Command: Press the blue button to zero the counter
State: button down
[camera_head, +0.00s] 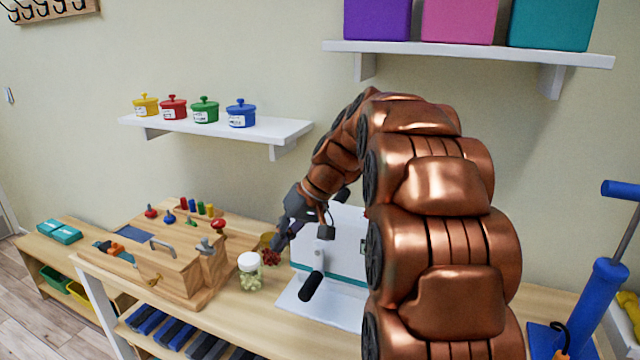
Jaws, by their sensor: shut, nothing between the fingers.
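My gripper (279,244) is shut and empty. It points down and left, in front of the left part of a white box with a teal stripe (345,272). The box has a white base plate and a crank arm with a black handle (311,286). My arm hides the box's right part. A small blue knob (168,218) stands on the wooden activity board (180,275), left of my gripper and apart from it. I cannot tell if it is the blue button. No counter display can be made out.
A jar with a white lid (249,262) and a small dark red object (271,257) are close to my gripper. The board carries a red mushroom knob (218,226) and several pegs. A shelf with lidded pots (285,130) is above. A blue pump-like stand (605,290) is at right.

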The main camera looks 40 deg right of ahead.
jog(key=w+d+r+t+p, duration=0.2)
jog(key=d+r+p, duration=0.1)
jog(key=d+r, duration=0.3)
jog(key=w+d+r+t+p, duration=0.1)
jog(key=w+d+r+p, duration=0.2)
jog(key=d+r, duration=0.4)
jog(key=shift+w+d+r+t+p, duration=0.3)
jog(key=shift+d+t+p, duration=0.1)
jog(key=shift+d, duration=0.6)
jog(key=shift+f, duration=0.15)
notch_tip(320, 180, down, 7)
jog(key=b, duration=0.3)
jog(key=shift+f, duration=0.2)
jog(key=shift+f+b, duration=0.55)
jog(key=shift+b, duration=0.1)
jog(key=shift+f+b, duration=0.9)
jog(key=shift+b, duration=0.25)
dwell(0.3)
dwell(0.4)
jog(key=shift+r, duration=0.9)
